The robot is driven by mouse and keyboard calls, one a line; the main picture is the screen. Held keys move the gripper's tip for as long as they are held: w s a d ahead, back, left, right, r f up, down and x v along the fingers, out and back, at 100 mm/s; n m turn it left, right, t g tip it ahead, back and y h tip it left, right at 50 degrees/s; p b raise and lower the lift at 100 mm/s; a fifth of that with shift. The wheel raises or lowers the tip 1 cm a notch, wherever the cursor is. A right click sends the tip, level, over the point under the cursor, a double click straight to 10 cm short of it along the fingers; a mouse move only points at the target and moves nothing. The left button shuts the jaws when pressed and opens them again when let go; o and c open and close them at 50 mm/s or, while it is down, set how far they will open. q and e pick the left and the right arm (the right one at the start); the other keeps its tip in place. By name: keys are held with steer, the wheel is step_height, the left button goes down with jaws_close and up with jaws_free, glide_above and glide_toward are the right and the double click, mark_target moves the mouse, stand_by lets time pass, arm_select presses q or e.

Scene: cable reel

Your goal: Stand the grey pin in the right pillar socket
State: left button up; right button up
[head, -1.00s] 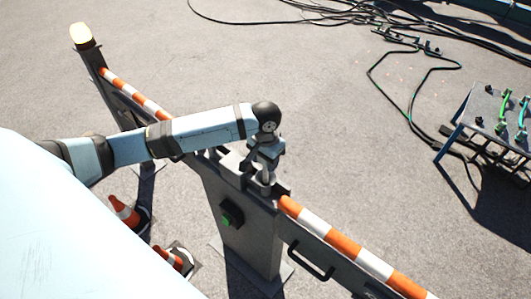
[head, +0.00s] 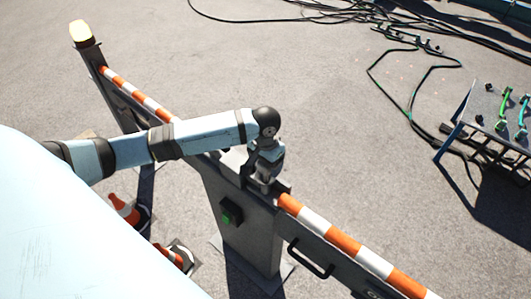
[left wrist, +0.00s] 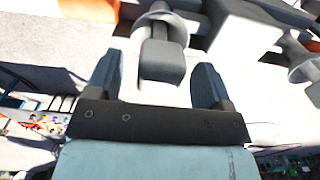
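The grey pin (left wrist: 162,62) shows in the left wrist view as a blocky head on a round shaft with a disc-shaped collar. My left gripper (left wrist: 160,78) is open, with one finger on each side of the pin's head and narrow gaps visible. In the head view my left gripper (head: 262,178) points down at the top of the grey pillar (head: 247,235). There the gripper and arm hide most of the pin and the sockets. I cannot tell how the pin is seated. My right gripper is not in view.
An orange-and-white striped barrier rail (head: 345,243) runs from both sides of the pillar. A similar grey collared piece (left wrist: 302,68) stands at the right in the left wrist view. Traffic cones (head: 125,210) lie left of the pillar. A cable table (head: 490,120) stands at the right.

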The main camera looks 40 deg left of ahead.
arm_select(q)
step_height(320, 180, up, 14)
steer(key=b, duration=0.1)
steer(key=shift+b, duration=0.3)
steer(key=shift+f, duration=0.15)
stand_by(0.8)
